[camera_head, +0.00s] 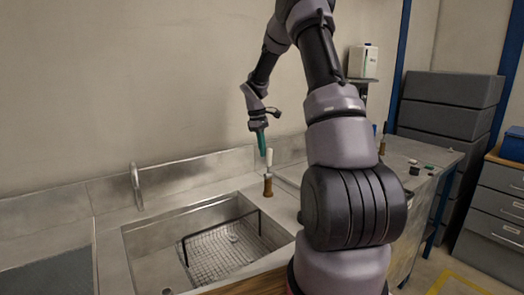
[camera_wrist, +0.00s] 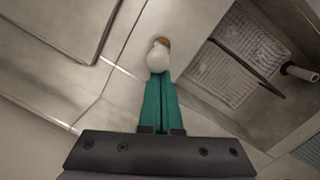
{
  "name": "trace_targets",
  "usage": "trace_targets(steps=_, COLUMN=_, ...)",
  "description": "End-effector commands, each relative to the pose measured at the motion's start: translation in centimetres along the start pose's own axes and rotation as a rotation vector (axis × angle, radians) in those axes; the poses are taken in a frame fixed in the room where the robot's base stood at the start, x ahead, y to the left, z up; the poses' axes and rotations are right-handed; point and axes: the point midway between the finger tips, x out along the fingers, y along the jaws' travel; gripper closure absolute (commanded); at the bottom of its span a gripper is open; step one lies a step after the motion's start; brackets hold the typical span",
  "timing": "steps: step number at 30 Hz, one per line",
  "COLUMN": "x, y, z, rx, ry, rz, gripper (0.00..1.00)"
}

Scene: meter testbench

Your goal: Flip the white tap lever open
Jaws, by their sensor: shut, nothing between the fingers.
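The white tap lever (camera_head: 269,157) stands upright on a brown tap base (camera_head: 267,186) at the sink's right back corner. In the wrist view the lever's rounded white end (camera_wrist: 157,60) is just beyond the fingertips and hides most of the brown base (camera_wrist: 163,41). My gripper (camera_head: 262,154) has green fingers, pressed together and empty, pointing down at the lever's upper end from the left. The closed fingers also show in the wrist view (camera_wrist: 158,78). They look very close to the lever; I cannot tell whether they touch it.
A metal sink (camera_head: 160,262) with a wire rack (camera_head: 220,252) lies in front of the tap. A curved metal spout (camera_head: 136,185) rises at the sink's back left. A low steel backsplash (camera_head: 195,172) runs behind. A grey bench (camera_head: 415,158) stands to the right.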

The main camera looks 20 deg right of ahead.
Motion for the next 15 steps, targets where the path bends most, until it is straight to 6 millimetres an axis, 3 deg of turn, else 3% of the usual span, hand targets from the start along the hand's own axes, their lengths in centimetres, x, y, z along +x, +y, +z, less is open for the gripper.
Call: trace_targets(steps=15, x=0.5, y=-1.8, z=3.8, rx=0.043, ry=0.292, rz=0.144, gripper=1.00)
